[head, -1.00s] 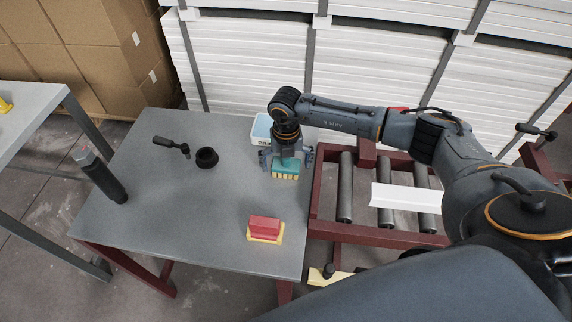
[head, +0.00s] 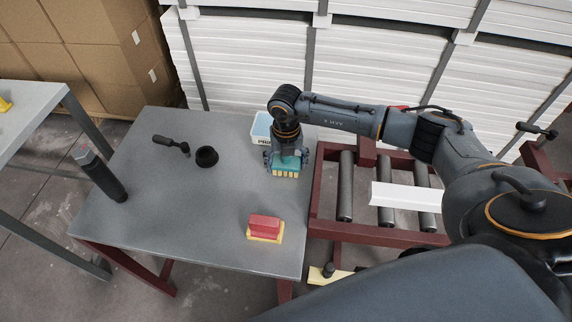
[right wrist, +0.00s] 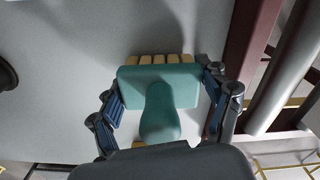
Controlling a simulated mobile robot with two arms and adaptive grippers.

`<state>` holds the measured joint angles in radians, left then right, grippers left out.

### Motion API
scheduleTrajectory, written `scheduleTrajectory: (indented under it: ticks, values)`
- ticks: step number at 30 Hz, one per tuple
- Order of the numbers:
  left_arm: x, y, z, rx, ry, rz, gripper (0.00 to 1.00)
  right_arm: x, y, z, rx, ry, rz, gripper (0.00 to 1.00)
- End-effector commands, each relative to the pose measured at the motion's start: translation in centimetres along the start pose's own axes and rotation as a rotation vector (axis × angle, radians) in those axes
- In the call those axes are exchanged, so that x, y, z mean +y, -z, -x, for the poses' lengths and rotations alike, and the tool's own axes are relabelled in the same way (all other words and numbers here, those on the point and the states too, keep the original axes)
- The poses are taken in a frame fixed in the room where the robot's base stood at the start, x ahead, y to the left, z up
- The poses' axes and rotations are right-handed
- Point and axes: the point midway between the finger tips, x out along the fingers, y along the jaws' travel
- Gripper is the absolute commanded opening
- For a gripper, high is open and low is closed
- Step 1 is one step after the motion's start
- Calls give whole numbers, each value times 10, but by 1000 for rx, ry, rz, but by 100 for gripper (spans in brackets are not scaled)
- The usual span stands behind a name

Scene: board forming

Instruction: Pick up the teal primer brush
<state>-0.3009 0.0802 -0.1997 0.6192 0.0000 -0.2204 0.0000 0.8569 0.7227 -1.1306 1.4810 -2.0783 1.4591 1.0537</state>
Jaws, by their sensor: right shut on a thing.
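The teal primer brush (head: 287,167) has a teal body and pale yellow bristle blocks along its front edge. It is at the right side of the grey table, in front of a white-and-blue container. My right gripper (head: 288,158) is over it with its fingers closed in on both sides. In the right wrist view the brush (right wrist: 158,108) lies between the two fingers of the gripper (right wrist: 163,105), its rounded handle toward the camera. I cannot tell whether the bristles touch the table. My left gripper is not in view.
The white-and-blue container (head: 262,129) stands close behind the brush. A red block with a yellow base (head: 264,226) sits near the table's (head: 190,215) front right. A black ring (head: 207,157), a dark-handled tool (head: 170,144) and a dark cylinder (head: 103,175) are further left. A roller conveyor (head: 346,190) adjoins the right.

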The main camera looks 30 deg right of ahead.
Motion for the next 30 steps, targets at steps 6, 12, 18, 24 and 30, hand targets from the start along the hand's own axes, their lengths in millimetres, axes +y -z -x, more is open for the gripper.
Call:
scheduleTrajectory:
  ticks: [6, 12, 18, 24, 30]
  values:
    - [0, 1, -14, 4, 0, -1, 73, -1, 6, 31, -4, -3, 3, 41]
    - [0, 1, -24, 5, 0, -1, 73, -9, 42, 75, -7, -4, 4, 41]
    - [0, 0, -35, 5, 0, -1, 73, -18, 87, 99, -5, -2, 4, 41]
    - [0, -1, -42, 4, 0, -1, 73, -25, 120, 114, -3, -2, 3, 41]
    - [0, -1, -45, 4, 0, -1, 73, -28, 135, 123, -3, -2, 0, 41]
